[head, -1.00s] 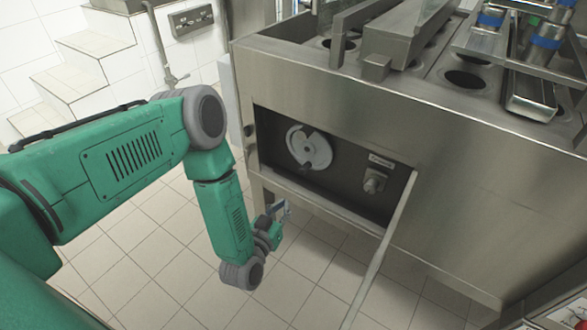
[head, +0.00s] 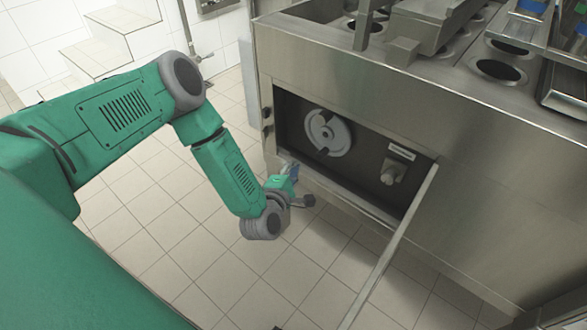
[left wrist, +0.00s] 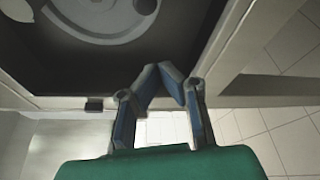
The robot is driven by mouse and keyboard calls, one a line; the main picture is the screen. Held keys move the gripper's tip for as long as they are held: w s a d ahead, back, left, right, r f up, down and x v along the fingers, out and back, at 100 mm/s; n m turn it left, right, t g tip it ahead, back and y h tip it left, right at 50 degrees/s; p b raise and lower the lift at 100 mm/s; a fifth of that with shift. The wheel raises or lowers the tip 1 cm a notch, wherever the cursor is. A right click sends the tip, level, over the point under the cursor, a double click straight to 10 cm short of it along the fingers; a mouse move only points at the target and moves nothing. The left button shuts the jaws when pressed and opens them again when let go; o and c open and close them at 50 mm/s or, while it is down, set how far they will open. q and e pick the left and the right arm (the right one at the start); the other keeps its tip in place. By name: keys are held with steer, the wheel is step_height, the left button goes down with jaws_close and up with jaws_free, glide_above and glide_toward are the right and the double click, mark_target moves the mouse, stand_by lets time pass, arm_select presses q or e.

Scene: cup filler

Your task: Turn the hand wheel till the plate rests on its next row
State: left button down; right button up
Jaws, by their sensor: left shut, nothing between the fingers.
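The hand wheel (head: 328,133) is a pale grey disc with a notch and a dark handle, set in a dark recess in the front of the steel machine. It also shows in the left wrist view (left wrist: 98,16), cut off by the top edge. My left gripper (head: 291,171) is below and left of the wheel, at the lower edge of the recess, apart from the wheel. In the left wrist view its blue-grey fingers (left wrist: 168,72) come together at the tips with nothing between them. The plate cannot be made out. My right gripper is out of view.
A grey knob (head: 389,174) sits right of the wheel in the same recess. An open door panel (head: 395,245) stands edge-on at the recess's right side. The machine top (head: 497,69) has round holes and metal parts. Tiled floor (head: 180,235) is free at the left.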

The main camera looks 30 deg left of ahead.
mark_target(319, 149)
arm_select(q)
steer(key=x, duration=0.2)
steer(key=b+x, duration=0.1)
steer(key=x, duration=0.4)
steer(key=shift+w+d+b, duration=0.1)
steer(key=shift+d+b, duration=0.15)
steer(key=shift+b, duration=0.05)
steer(key=shift+d+r, duration=0.15)
steer(key=shift+d, duration=0.35)
steer(key=shift+s+d+r, duration=0.3)
steer(key=shift+s+d, duration=0.1)
steer(key=shift+d, duration=0.1)
steer(key=shift+d+r, duration=0.15)
steer(key=shift+d, duration=0.4)
steer(key=shift+d+r, duration=0.1)
steer(key=shift+d, duration=0.2)
steer(key=shift+s+d+n, duration=0.1)
steer(key=shift+d+n, duration=0.2)
steer(key=shift+a, duration=0.1)
